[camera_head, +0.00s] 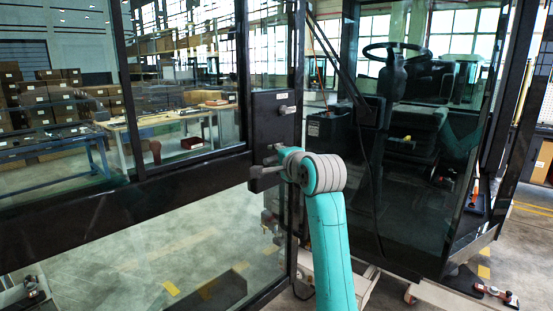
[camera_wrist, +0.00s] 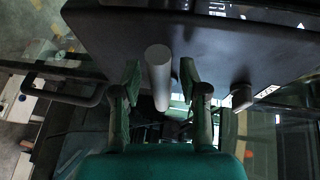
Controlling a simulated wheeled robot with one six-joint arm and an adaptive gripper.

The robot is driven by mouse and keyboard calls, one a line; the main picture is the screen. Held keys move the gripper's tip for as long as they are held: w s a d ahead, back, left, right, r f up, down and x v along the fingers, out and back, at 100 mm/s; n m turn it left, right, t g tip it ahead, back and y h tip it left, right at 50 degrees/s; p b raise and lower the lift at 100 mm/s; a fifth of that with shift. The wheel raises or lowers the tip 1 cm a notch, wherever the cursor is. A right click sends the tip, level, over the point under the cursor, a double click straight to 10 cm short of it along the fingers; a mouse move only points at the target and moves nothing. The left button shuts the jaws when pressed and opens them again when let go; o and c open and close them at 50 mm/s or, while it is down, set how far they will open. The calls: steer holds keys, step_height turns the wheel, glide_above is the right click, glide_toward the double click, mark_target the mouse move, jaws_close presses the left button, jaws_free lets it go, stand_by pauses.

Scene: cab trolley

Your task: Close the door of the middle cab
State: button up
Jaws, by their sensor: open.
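The cab door (camera_head: 130,195), glass in a black frame, fills the left of the head view and stands swung out from the cab (camera_head: 400,130). Its black lock panel (camera_head: 275,125) carries a grey handle (camera_head: 285,109) and shows in the wrist view (camera_wrist: 205,45). My gripper (camera_head: 263,168) is at the lower end of that panel. In the wrist view its two fingers are apart, with a grey cylindrical bar (camera_wrist: 158,72) between them. I see gaps on both sides of the bar; whether a finger touches it I cannot tell.
Inside the cab are a steering wheel (camera_head: 396,50) and a seat. A red-and-grey tool (camera_head: 495,294) lies at the lower right. Through the door glass I see tables (camera_head: 160,120) and stacked boxes (camera_head: 60,95). A second grey knob (camera_wrist: 241,95) is right of my fingers.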

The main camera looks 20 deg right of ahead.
jaws_close()
steer(key=shift+f+n, duration=0.45)
steer(key=shift+n, duration=0.05)
steer(key=shift+d+f+n+t, duration=0.1)
steer(key=shift+f+n+t, duration=0.15)
steer(key=shift+n+t, duration=0.25)
